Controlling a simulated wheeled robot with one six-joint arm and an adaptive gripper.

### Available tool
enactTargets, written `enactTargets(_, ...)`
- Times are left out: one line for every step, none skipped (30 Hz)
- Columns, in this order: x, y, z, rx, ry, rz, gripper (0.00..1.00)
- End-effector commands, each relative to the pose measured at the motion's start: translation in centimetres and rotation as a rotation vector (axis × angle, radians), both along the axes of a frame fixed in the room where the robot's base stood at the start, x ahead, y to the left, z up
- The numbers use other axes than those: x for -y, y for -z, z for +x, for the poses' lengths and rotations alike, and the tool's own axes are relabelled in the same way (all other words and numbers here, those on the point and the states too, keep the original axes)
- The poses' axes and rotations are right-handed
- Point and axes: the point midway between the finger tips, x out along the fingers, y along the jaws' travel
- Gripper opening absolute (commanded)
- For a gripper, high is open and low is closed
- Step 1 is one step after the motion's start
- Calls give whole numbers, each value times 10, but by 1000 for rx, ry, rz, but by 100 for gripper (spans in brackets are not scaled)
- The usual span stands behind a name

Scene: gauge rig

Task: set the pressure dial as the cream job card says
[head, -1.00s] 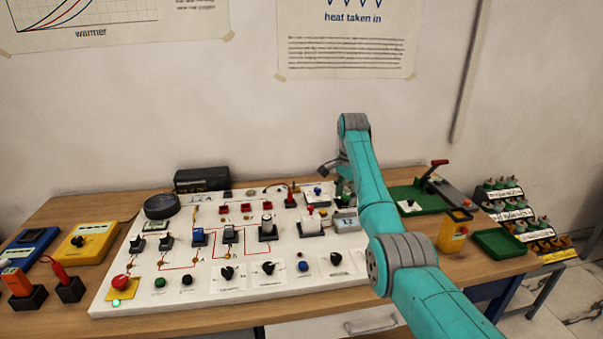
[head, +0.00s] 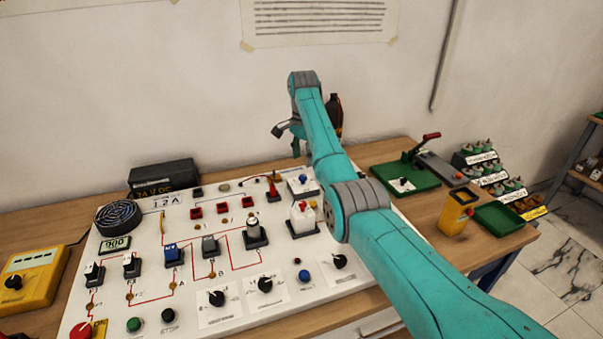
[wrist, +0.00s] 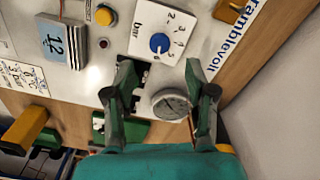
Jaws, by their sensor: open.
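The pressure dial is a white square plate with a blue knob (wrist: 159,43), the word "bar" and numbers around it. In the head view the blue knob (head: 303,178) is at the back right of the white panel. My gripper (wrist: 160,70) is open and empty. Its fingers point toward the dial plate, apart from the knob. I cannot tell the knob's exact setting. A round grey gauge (wrist: 171,104) shows between the fingers; its reading is too small. A pale card (wrist: 24,77) at the left of the wrist view has writing that seems to include "3 bar".
The white panel (head: 190,310) carries several switches, sockets and knobs. A dark bottle (head: 335,115) is behind my arm. A green base with a red lever (head: 410,178) stands to the right.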

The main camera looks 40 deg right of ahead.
Motion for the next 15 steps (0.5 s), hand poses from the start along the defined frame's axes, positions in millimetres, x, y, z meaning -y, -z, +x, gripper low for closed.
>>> enactTargets(0,11,-1,-3,0,1,55)
enactTargets(0,16,-1,-2,0,1,55)
enactTargets(0,23,0,-2,0,1,55)
enactTargets(0,29,-1,-3,0,1,55)
enactTargets(0,34,-1,-3,0,1,55)
enactTargets(0,40,0,-2,0,1,55)
enactTargets(0,44,-1,-2,0,1,55)
enactTargets(0,47,0,-2,0,1,55)
enactTargets(0,52,0,-1,0,1,55)
enactTargets(0,55,0,-1,0,0,55)
enactTargets(0,58,0,0,0,0,55)
enactTargets(0,61,0,-1,0,0,55)
enactTargets(0,62,0,-1,0,0,55)
enactTargets(0,64,0,-1,0,0,55)
enactTargets(0,65,0,0,0,0,55)
